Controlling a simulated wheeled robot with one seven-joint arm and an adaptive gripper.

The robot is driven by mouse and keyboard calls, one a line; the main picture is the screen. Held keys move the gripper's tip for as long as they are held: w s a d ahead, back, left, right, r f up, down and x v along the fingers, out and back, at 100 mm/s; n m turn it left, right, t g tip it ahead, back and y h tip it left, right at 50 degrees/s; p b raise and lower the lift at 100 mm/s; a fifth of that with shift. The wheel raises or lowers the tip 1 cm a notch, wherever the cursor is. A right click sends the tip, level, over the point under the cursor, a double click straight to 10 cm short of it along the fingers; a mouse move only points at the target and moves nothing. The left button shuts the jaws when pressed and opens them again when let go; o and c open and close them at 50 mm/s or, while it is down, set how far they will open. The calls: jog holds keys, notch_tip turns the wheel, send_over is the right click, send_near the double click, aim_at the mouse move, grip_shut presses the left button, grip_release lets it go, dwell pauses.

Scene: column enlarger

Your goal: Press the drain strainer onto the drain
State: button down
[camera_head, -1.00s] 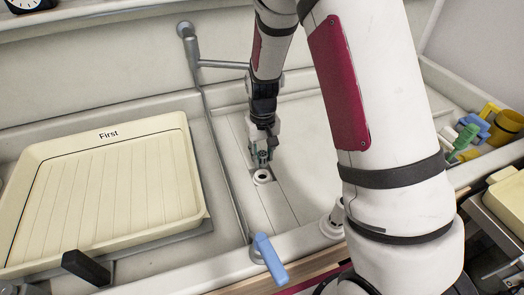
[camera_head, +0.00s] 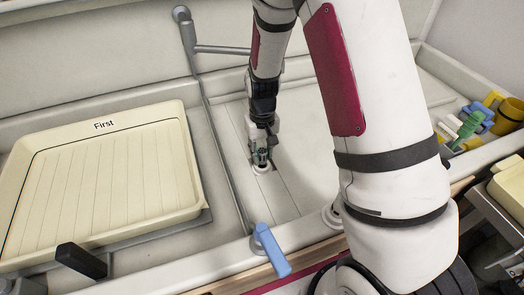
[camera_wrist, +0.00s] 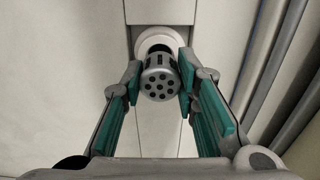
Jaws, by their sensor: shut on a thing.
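The drain strainer (camera_wrist: 160,78) is a grey metal cup with round holes, seen end-on in the wrist view. My gripper (camera_wrist: 160,82) is shut on it, with a green-padded finger on each side. The drain (camera_wrist: 146,40) is a white ring with a dark opening in the basin floor, just beyond the strainer in the wrist view. In the head view my gripper (camera_head: 261,160) is right over the drain (camera_head: 262,169) and partly hides it. I cannot tell whether the strainer touches the drain.
A cream tray labelled "First" (camera_head: 110,170) lies left of the drain. A grey pipe (camera_head: 222,150) runs between them. A blue lever (camera_head: 272,250) stands at the front rim. Coloured items and a yellow cup (camera_head: 508,115) sit at the right. The basin floor around the drain is clear.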

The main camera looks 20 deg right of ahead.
jog(key=shift+f+b, duration=0.6)
jog(key=shift+f, duration=0.7)
jog(key=c, duration=0.9)
grip_release()
jog(key=shift+r+p, duration=1.2)
jog(key=shift+r, duration=1.1)
notch_tip(320, 180, up, 12)
dwell(0.4)
